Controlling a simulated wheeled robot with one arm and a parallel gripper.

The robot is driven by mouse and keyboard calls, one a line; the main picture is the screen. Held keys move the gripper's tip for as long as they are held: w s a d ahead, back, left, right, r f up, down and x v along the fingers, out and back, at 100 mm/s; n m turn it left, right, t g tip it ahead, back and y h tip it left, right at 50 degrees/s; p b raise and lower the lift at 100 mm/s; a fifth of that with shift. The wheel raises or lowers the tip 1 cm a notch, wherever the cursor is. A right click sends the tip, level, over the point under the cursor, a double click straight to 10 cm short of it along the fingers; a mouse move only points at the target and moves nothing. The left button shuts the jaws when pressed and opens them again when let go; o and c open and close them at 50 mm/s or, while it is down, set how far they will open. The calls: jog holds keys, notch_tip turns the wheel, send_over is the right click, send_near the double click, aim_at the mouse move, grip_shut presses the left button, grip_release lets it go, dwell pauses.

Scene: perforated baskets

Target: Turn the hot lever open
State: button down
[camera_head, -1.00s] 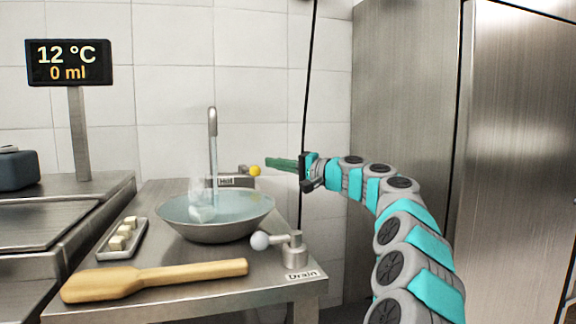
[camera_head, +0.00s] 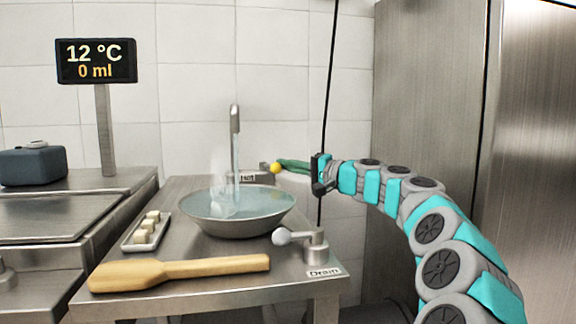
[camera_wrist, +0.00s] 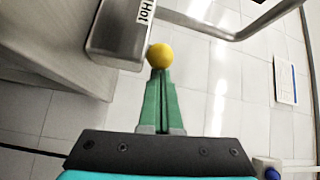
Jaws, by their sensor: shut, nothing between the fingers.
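The hot lever has a yellow ball knob (camera_head: 276,168) and sits behind the basin, beside the faucet. In the wrist view the yellow knob (camera_wrist: 160,55) is right at the tips of my green fingers, next to the grey block labelled Hot (camera_wrist: 122,35). My gripper (camera_head: 290,165) is shut, with its fingers together and nothing between them; it also shows in the wrist view (camera_wrist: 160,78). Its tips meet or nearly meet the knob; I cannot tell if they touch. The faucet (camera_head: 235,120) runs water into the basin (camera_head: 240,228), with steam above it.
A drain lever with a pale knob (camera_head: 282,236) stands at the table's front right. A wooden paddle (camera_head: 180,271) lies in front, and a tray (camera_head: 135,244) of pale cubes lies left. The display (camera_head: 96,61) reads 12 °C and 0 ml. A steel cabinet (camera_head: 425,110) stands right.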

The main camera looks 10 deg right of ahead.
jog(key=shift+s+a+m+t+h+b, duration=0.1)
jog(key=shift+a+m+t+h+b, duration=0.1)
jog(key=shift+m+t+h+b, duration=0.25)
dwell(0.3)
